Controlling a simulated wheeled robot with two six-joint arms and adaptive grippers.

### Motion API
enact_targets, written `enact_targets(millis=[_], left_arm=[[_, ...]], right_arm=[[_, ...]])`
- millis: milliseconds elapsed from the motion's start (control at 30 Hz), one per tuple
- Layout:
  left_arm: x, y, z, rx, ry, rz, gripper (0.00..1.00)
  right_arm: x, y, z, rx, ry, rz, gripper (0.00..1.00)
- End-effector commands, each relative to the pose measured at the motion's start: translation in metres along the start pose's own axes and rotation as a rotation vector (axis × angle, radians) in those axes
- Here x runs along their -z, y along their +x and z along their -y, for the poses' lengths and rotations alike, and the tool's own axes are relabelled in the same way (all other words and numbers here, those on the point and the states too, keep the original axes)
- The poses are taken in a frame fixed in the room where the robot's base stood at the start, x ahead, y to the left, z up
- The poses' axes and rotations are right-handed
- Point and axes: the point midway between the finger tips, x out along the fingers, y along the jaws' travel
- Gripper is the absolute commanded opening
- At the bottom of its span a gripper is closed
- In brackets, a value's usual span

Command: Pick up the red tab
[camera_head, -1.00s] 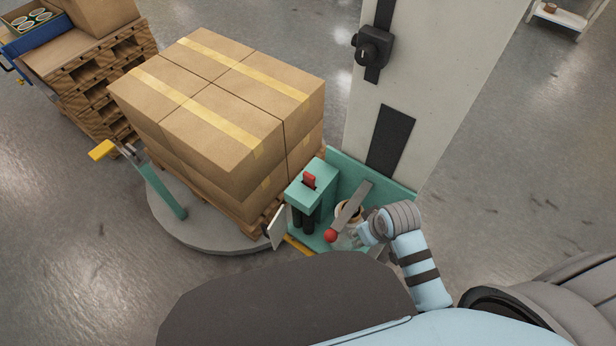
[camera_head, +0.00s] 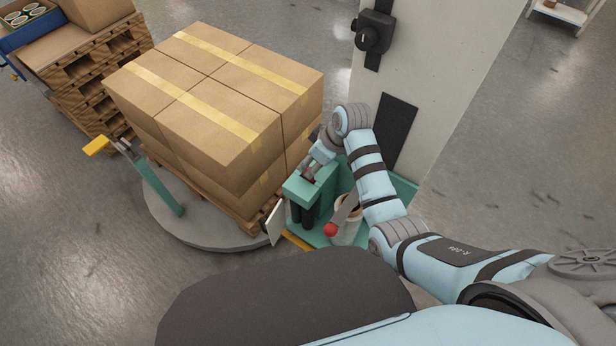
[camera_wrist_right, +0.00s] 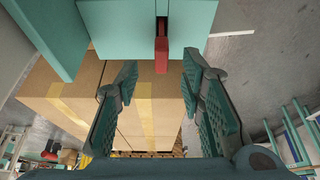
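The red tab (camera_wrist_right: 161,55) sticks out of a slot in the teal block (camera_wrist_right: 118,38) in the right wrist view. My right gripper (camera_wrist_right: 158,74) is open, with one finger on each side of the tab's line and a gap to both. The tab's end lies near the level of the fingertips. In the head view my right gripper (camera_head: 313,168) is over the top of the teal block (camera_head: 299,190) and hides most of the tab. My left gripper is not in view.
Taped cardboard boxes (camera_head: 215,95) stand on a pallet on a round grey turntable (camera_head: 180,229) left of the block. A lever with a red ball (camera_head: 330,230) is just in front, right of the block. A pale column (camera_head: 440,80) rises behind.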

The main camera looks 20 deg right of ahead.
Motion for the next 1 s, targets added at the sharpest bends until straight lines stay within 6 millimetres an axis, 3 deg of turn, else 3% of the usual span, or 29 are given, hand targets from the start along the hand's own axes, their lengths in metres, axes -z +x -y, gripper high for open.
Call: enact_targets(millis=[133,267,467,700,1000], left_arm=[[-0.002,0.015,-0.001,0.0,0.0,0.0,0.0],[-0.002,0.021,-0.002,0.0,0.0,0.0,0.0],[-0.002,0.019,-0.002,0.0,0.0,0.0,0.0],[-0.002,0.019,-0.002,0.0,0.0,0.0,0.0],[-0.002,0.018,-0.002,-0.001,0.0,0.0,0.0]], right_arm=[[-0.003,0.032,0.002,0.001,0.001,0.002,0.36],[-0.003,0.048,0.002,0.0,0.0,0.002,0.36],[-0.002,0.047,0.001,-0.001,0.001,0.0,0.36],[-0.002,0.047,0.001,-0.001,0.001,0.001,0.0],[-0.001,0.046,0.001,-0.001,0.001,0.001,0.0]])
